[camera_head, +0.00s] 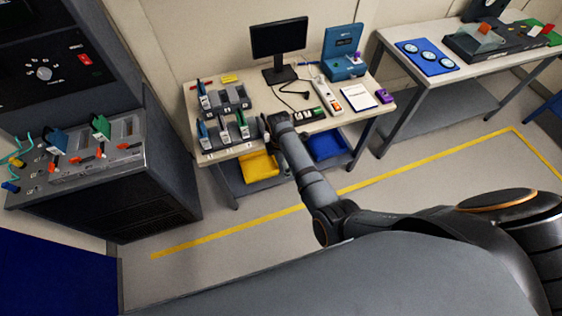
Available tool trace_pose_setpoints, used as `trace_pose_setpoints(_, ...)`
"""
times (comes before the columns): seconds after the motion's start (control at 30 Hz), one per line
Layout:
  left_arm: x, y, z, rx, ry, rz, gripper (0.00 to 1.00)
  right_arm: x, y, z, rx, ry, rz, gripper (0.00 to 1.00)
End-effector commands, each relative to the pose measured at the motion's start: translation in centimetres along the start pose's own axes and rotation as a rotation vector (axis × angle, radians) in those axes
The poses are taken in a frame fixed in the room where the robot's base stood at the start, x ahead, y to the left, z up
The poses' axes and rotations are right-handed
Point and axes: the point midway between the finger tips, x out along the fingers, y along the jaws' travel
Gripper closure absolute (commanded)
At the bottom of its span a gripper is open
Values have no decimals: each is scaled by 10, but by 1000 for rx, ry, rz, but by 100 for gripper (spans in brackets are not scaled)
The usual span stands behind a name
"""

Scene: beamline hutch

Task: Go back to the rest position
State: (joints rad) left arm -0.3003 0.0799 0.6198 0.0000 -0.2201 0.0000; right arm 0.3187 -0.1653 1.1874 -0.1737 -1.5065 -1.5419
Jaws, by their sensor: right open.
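My right arm comes in from the lower right and reaches away from me to the front of the small workbench (228,152). My right gripper (266,124) is at its end, open, just right of the rack of slotted holders (222,122). It is small in the view, and I see nothing between its fingers. I cannot tell whether it touches the bench. My left arm and left gripper are not in view.
A power strip (326,98), a clipboard (358,97), a monitor (279,40) and a blue device (343,55) are on the bench. A grey console (125,190) stands left. Floor with a yellow line (225,231) is clear in front.

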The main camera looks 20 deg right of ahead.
Motion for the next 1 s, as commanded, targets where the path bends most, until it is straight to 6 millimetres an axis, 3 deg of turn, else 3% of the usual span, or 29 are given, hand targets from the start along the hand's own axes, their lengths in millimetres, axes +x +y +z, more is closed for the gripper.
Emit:
trace_pose_setpoints(0.3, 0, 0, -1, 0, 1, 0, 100, 0, 0, 0, 0, 0, 0, 0)
trace_pose_setpoints(0.4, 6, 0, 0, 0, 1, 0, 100, 18, -7, 2, 33, -1, -3, 0)
trace_pose_setpoints(0.47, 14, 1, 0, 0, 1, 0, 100, 47, -18, 5, 93, -3, -4, 0)
trace_pose_setpoints(0.57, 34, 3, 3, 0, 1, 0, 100, 119, -52, 15, 267, -5, 2, 0)
trace_pose_setpoints(0.6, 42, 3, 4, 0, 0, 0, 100, 152, -71, 19, 355, -4, 6, 0)
trace_pose_setpoints(0.67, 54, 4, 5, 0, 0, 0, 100, 197, -101, 27, 489, -4, 15, 0)
trace_pose_setpoints(0.8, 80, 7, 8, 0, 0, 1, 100, 291, -183, 48, 809, 0, 34, 0)
trace_pose_setpoints(0.9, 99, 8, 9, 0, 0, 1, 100, 347, -252, 65, 1039, 1, 51, 0)
trace_pose_setpoints(1.0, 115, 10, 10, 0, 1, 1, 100, 386, -316, 83, 1252, 5, 72, 0)
